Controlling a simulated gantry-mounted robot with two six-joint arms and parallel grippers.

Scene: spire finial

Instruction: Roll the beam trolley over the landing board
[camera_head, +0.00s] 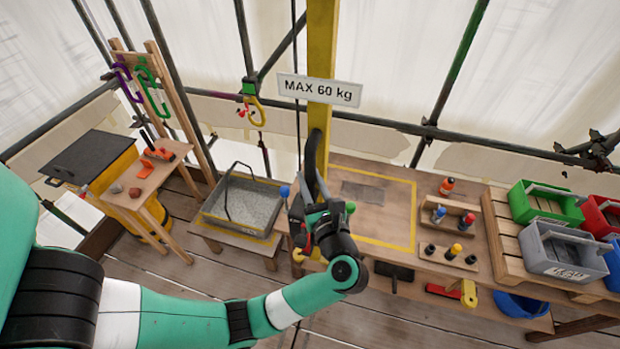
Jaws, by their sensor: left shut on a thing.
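A yellow beam (321,125) with a "MAX 60 kg" sign (319,90) comes down from the top middle. I cannot make out a beam trolley for certain. A dark curved piece (311,165) shows against the beam's lower left side, just above my left gripper. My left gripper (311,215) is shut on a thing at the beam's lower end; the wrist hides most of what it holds. A thin dark line (296,90) runs down left of the beam towards the gripper. A wooden board with a yellow outline (412,215), likely the landing board, lies just right of the gripper. My right gripper is out of view.
A yellow hook (254,112) hangs left of the beam. A grey mortar tray (208,207) stands left of the gripper. A rack with coloured bottles (446,215) and several bins (545,203) stand to the right. Most of the outlined board is clear.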

